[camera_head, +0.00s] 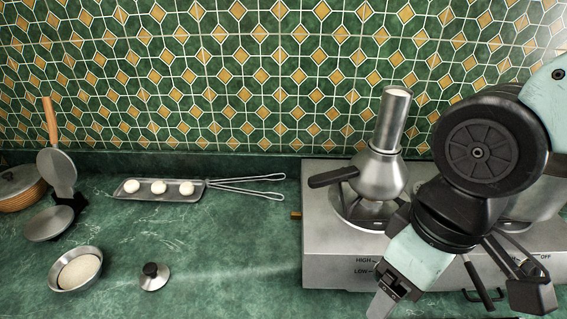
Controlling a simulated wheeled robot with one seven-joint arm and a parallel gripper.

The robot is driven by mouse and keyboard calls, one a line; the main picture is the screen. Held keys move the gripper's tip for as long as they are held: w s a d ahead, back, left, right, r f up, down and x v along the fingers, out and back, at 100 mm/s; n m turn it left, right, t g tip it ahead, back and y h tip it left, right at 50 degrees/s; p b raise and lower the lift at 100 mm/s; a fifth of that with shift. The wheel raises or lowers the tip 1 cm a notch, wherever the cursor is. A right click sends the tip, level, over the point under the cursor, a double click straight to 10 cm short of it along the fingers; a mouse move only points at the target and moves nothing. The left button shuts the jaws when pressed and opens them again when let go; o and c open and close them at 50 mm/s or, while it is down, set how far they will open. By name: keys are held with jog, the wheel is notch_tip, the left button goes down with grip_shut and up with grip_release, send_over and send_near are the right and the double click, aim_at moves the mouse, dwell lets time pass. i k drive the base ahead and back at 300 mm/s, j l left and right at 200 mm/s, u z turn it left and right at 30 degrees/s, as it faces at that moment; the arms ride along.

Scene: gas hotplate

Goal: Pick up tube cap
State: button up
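A small round metal cap with a black knob (154,276), which I take to be the tube cap, lies on the green counter at the front left, knob up. A metal tube (392,118) stands upright on a round metal pot (378,176) with a black handle, on the hotplate's left burner. My gripper (381,306) is at the bottom edge, in front of the hotplate and well to the right of the cap, not touching it. Its fingertips are partly cut off by the frame, so its opening is unclear.
A bowl of white contents (80,271) stands just left of the cap. A tray with white balls (160,189), a hinged press (50,222) and a lidded pot (18,187) stand behind. The silver hotplate (335,270) fills the right. Counter between cap and hotplate is clear.

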aim_at(154, 275)
jog(key=k+l+u, duration=0.1)
jog(key=u, duration=1.35)
jog(key=i+j, duration=0.2)
jog(key=j, duration=0.15)
jog(key=i+j+u, duration=0.1)
jog(key=j, duration=0.3)
jog(key=i+j, duration=0.45)
jog(key=j, duration=0.25)
jog(key=u, duration=0.05)
